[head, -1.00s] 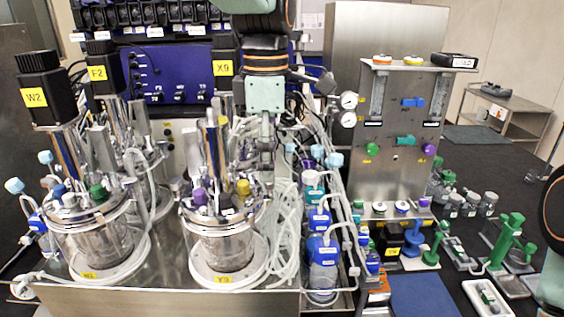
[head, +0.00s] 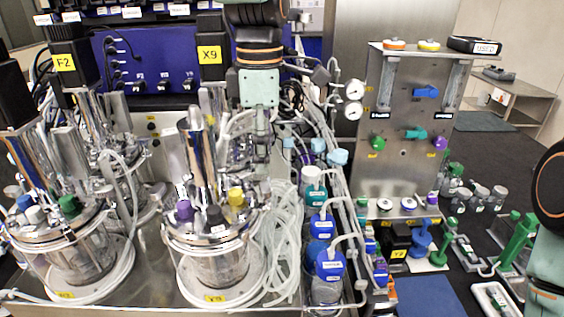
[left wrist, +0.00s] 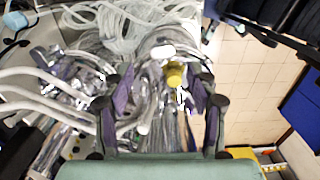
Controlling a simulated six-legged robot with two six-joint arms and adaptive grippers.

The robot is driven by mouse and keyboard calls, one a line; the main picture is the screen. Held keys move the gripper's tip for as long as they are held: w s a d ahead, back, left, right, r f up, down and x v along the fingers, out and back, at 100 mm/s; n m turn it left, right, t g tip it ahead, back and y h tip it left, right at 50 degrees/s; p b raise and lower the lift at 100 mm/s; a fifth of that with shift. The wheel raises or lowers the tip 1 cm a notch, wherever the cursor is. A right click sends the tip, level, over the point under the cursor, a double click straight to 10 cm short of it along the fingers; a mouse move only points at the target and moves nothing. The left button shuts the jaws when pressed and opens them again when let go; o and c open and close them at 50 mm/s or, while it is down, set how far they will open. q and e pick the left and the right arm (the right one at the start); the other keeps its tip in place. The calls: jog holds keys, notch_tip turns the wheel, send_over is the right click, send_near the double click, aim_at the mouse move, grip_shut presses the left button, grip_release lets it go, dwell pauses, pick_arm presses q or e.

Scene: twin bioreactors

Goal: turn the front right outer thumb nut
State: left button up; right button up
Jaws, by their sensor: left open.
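The front right glass vessel (head: 215,262) stands on the steel bench with a shiny metal lid. Its lid carries a purple cap (head: 184,210), a black cap (head: 214,215) and a yellow cap (head: 236,197). I cannot make out the single thumb nuts on its rim. My left gripper (head: 258,150) hangs above and behind this vessel, pointing down, its fingers hard to see against the tubing. In the left wrist view my left gripper (left wrist: 163,98) is open, its purple-padded fingers apart. A yellow cap (left wrist: 174,74) shows between and beyond them. My right gripper is out of view.
The front left vessel (head: 80,262) stands close by. Tall metal columns rise from the lids. Clear tubing (head: 285,235) and blue-capped bottles (head: 328,265) crowd the right side. A steel panel (head: 400,190) with valves stands at the right. The blue mat (head: 428,297) is bare.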

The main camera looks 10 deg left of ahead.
aim_at(265, 186)
pick_arm(q)
jog(key=f, duration=0.5)
jog(key=shift+s+d+f+p, duration=0.2)
jog(key=shift+s+d+p, duration=0.05)
jog(key=shift+s+p, duration=0.05)
jog(key=shift+f, duration=0.15)
jog(key=shift+w+a+f, duration=0.1)
jog(key=shift+a+f, duration=0.05)
jog(key=c, duration=1.1)
jog(key=shift+c, duration=0.3)
